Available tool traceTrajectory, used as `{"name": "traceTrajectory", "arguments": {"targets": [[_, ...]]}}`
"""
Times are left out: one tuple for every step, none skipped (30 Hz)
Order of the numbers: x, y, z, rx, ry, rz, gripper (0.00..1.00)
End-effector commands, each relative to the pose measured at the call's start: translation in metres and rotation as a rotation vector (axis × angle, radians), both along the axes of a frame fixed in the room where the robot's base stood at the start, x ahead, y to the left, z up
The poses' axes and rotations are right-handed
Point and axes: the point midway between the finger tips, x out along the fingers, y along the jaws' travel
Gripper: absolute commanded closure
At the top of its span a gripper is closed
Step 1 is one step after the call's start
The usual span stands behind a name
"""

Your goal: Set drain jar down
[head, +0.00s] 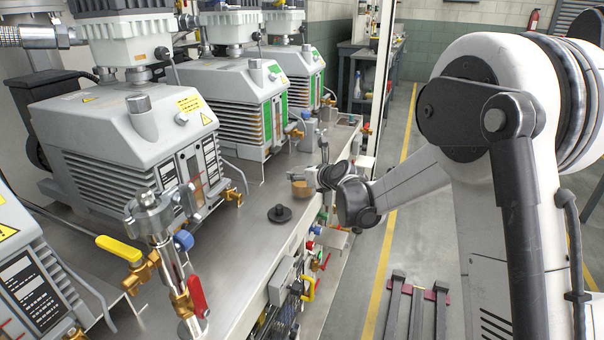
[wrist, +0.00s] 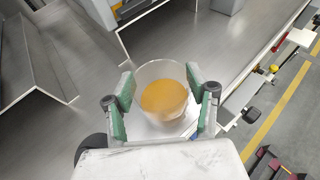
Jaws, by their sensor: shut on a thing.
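The drain jar (head: 302,188) is a small clear jar with amber liquid, near the bench's front edge in the head view. In the wrist view the jar (wrist: 163,97) stands between two green-padded fingers, its open top facing the camera. My gripper (wrist: 162,104) is shut on it, with a finger on each side. In the head view my gripper (head: 318,179) reaches in from the right and partly hides the jar. Whether the jar's base touches the steel bench (head: 248,240) cannot be told.
A black round knob-like piece (head: 279,213) sits on the bench left of the jar. Large grey pumps (head: 150,140) line the back. Valves and pipes with a red handle (head: 198,297) rise at front left. Bare bench surrounds the black piece.

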Motion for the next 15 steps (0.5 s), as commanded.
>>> {"name": "traceTrajectory", "arguments": {"targets": [[0.0001,0.0001,-0.0010,0.000,0.000,0.000,0.86],[0.0001,-0.0001,-0.0014,0.000,0.000,0.000,0.86],[0.0000,0.0000,-0.0020,0.000,0.000,0.000,0.86],[0.0001,0.0000,-0.0024,0.000,0.000,0.000,0.86],[0.0001,-0.0001,-0.0027,0.000,0.000,0.000,0.86],[0.0001,-0.0001,-0.0033,0.000,0.000,0.000,0.86],[0.0001,0.0000,-0.0037,0.000,0.000,0.000,0.86],[0.0001,0.0000,-0.0040,0.000,0.000,0.000,0.86],[0.0001,-0.0001,-0.0046,0.000,0.000,0.000,0.86],[0.0002,0.0000,-0.0049,0.000,0.000,0.000,0.86],[0.0001,0.0000,-0.0047,0.000,0.000,0.000,0.46],[0.0001,0.0001,-0.0045,0.000,0.000,0.000,0.40],[0.0001,0.0001,-0.0045,0.000,0.000,0.000,0.36],[0.0000,0.0000,-0.0044,0.000,0.000,0.000,0.32],[0.0000,0.0000,-0.0043,0.000,0.000,0.000,0.27]]}}
